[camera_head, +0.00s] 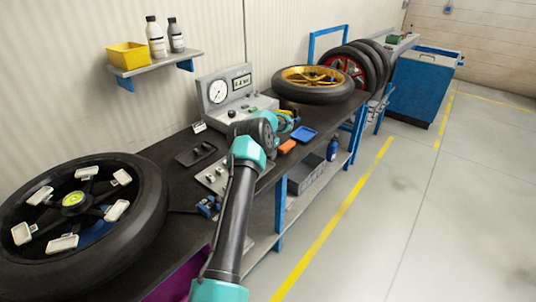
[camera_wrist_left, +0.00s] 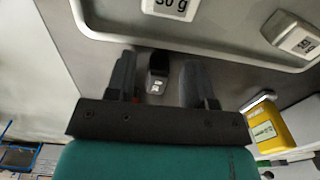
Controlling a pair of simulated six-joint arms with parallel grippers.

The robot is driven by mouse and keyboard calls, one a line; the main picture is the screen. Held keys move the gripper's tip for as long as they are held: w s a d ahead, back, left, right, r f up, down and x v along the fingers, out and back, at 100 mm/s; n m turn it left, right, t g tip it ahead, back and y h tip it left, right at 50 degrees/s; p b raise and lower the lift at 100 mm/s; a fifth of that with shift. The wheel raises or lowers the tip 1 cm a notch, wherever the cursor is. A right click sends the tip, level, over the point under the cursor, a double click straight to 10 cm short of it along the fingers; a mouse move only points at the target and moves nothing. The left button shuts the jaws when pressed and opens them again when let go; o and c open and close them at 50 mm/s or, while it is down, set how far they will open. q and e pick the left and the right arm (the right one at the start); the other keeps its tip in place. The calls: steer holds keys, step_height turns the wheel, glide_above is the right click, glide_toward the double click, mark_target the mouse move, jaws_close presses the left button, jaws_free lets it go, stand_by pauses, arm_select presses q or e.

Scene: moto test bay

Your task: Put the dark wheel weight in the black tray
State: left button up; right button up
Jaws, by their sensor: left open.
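The dark wheel weight (camera_wrist_left: 158,72), a small dark block with a white label, shows in the left wrist view on the dark worktop beside the rim of a grey tray. My left gripper (camera_wrist_left: 160,80) is open, with one finger on each side of the weight in that view; contact cannot be made out. In the head view my left arm reaches over the bench and its fingers are hidden behind the wrist. The black tray (camera_head: 195,155) lies on the bench left of the wrist. My right gripper is not in view.
The grey tray (camera_wrist_left: 230,48) holds pale weights; it also shows in the head view (camera_head: 208,181). A gauge box (camera_head: 222,96) stands behind. A blue tray (camera_head: 304,133) and an orange item (camera_head: 287,146) lie to the right. A large tyre (camera_head: 145,215) fills the near left.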

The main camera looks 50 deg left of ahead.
mark_target(268, 158)
arm_select(q)
steer(key=shift+r, duration=0.1)
step_height(268, 158, up, 12)
stand_by(0.6)
steer(key=shift+c, duration=0.6)
steer(key=shift+r, duration=0.1)
steer(key=w+d+r+m+y, duration=0.3)
steer(key=d+m, duration=0.4)
steer(key=m, duration=1.1)
steer(key=shift+d+r+g+y, duration=0.15)
steer(key=shift+d+g+y, duration=0.2)
steer(key=shift+y, duration=0.45)
steer(key=shift+w+a, duration=0.1)
